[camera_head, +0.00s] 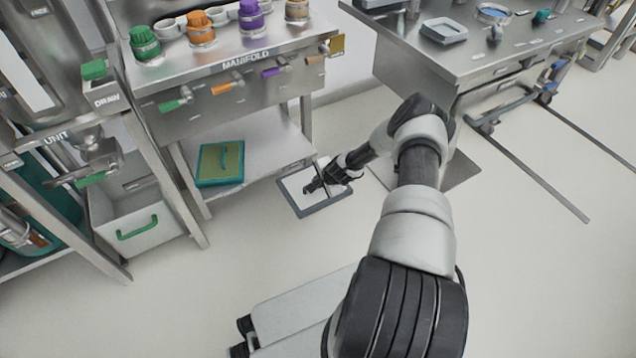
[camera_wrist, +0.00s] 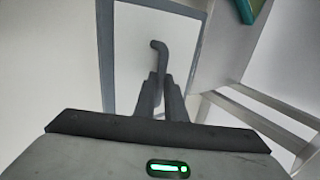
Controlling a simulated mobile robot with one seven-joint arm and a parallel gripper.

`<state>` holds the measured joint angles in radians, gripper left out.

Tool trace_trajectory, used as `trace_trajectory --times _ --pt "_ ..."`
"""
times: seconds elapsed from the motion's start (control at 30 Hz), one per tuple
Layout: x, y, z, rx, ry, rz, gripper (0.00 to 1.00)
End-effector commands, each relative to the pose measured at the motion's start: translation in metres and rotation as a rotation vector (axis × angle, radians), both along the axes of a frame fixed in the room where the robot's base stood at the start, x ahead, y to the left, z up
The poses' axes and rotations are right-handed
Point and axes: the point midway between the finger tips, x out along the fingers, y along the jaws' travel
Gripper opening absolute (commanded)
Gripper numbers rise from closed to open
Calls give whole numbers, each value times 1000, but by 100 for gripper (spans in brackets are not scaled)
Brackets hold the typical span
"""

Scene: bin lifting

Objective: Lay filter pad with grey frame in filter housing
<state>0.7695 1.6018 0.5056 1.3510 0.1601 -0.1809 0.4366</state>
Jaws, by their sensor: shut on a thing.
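The filter pad with grey frame (camera_head: 297,190) is a flat white panel with a grey rim, out in front of the manifold bench's lower shelf. My gripper (camera_head: 312,187) is over it. In the wrist view my gripper (camera_wrist: 163,88) is shut on the pad's dark bent handle (camera_wrist: 158,52). The white pad face and grey frame (camera_wrist: 105,55) show beyond the fingers. I cannot tell whether the pad is clear of the floor. I cannot pick out the filter housing for certain in either view.
A teal-framed pad (camera_head: 219,163) lies on the lower shelf (camera_head: 262,155). The manifold bench (camera_head: 240,62) stands above, with coloured caps and valves. A white bin with a green handle (camera_head: 138,228) is at left. A steel table (camera_head: 480,50) is at right. Central floor is open.

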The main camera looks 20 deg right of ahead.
Motion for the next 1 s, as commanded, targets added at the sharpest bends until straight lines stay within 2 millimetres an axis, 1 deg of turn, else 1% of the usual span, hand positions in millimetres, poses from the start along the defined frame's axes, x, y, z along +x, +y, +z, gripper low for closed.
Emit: trace_trajectory --times 0.03,0.1,1.0 --pt "1 -1 5 -1 -1 -1 0" --pt "1 -1 9 -1 -2 -1 0" --pt "1 -1 53 -1 -1 -1 0"
